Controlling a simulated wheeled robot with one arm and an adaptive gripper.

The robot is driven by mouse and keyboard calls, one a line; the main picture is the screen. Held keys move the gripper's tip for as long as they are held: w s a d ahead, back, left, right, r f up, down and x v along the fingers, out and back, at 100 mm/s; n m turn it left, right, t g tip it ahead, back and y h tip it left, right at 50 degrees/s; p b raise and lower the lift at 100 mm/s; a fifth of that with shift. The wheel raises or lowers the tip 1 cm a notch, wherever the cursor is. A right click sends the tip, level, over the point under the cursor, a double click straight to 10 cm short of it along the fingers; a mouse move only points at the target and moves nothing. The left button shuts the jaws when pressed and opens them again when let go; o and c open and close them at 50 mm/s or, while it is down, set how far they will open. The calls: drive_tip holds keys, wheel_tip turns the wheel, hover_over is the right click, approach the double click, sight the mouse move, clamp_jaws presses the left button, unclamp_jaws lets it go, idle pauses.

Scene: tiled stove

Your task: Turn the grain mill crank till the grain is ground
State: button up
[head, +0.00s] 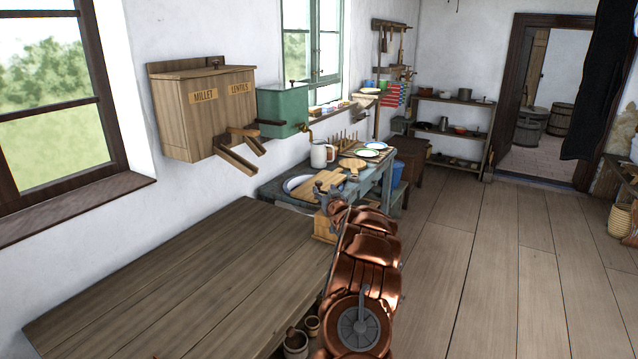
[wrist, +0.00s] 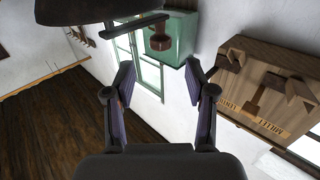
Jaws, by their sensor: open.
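The wrist picture is upside down. A close dark rounded part (wrist: 80,10), which looks like the mill's hopper, fills its upper left. A grey crank arm (wrist: 125,28) runs from beside it toward a reddish-brown wooden knob (wrist: 160,40). My gripper (wrist: 160,66) is open and empty; the knob appears between and beyond its fingertips, with no contact visible. In the head view, a light wooden box (head: 325,229), apparently the mill's body, stands at the bench's far end. My copper-coloured arm hides much of it. The grain cannot be seen.
A wooden bin marked MILLET and LENTILS (head: 205,112) and a green box (head: 283,110) with a small crank hang on the wall. A blue-grey table (head: 387,178) holds plates and a mug. The long bench (head: 190,285) is largely bare; open floor lies right.

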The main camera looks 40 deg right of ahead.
sight(319, 182)
drive_tip(key=shift+p+x, duration=1.45)
drive_tip(key=shift+x, duration=2.1)
drive_tip(key=shift+w+d, duration=0.1)
drive_tip(key=shift+w, duration=0.2)
drive_tip(key=shift+c, duration=0.4)
clamp_jaws()
